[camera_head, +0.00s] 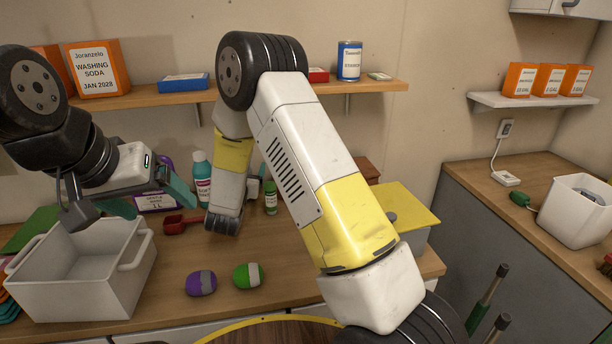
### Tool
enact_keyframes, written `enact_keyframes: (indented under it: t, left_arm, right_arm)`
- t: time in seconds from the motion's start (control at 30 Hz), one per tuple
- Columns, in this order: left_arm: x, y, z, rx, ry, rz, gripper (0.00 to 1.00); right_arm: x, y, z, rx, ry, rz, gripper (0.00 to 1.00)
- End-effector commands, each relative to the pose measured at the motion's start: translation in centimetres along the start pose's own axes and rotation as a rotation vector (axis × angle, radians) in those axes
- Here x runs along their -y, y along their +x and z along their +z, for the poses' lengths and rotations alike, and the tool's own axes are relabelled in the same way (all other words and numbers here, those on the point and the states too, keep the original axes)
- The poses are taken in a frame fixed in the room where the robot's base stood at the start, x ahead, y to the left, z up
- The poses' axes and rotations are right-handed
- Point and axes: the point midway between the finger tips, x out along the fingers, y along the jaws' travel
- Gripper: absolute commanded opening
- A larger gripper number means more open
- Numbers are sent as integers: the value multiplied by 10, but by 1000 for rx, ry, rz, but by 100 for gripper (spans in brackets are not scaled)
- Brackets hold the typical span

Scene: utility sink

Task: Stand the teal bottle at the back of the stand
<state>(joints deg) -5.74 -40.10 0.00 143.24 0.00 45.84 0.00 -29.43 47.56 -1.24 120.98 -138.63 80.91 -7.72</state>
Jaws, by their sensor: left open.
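The teal bottle (202,180) stands upright at the back of the wooden counter, with a teal cap and a white label. My left gripper (158,202) is open, just left of the bottle, with one teal finger close to it in the picture; I cannot tell whether they touch. A purple container (155,203) with a white label shows behind and between the fingers. My right arm crosses the middle of the view, and its gripper is not visible. I cannot make out which thing is the stand.
A grey-white tub (84,300) stands front left on the counter. A red scoop (178,224) lies near the teal bottle, a green bottle (271,196) stands right of it. Purple (201,283) and green (247,276) rounded items lie in front. A shelf (180,96) runs above.

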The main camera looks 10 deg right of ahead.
Motion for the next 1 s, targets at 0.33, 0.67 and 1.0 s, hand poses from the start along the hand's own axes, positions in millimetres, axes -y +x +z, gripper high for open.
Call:
enact_keyframes:
  t: [0.33, 0.67, 1.0]
  left_arm:
    - [0, 0, 0, 0, 0, 0, 84]
    - [0, 0, 0, 0, 0, 0, 84]
    - [0, 0, 0, 0, 0, 0, 84]
  right_arm:
    - [237, -79, 126, -65, 645, -830, 81]
    - [285, -236, 130, -194, 1536, -1340, 81]
    - [217, -317, 158, -369, 2422, -1468, 81]
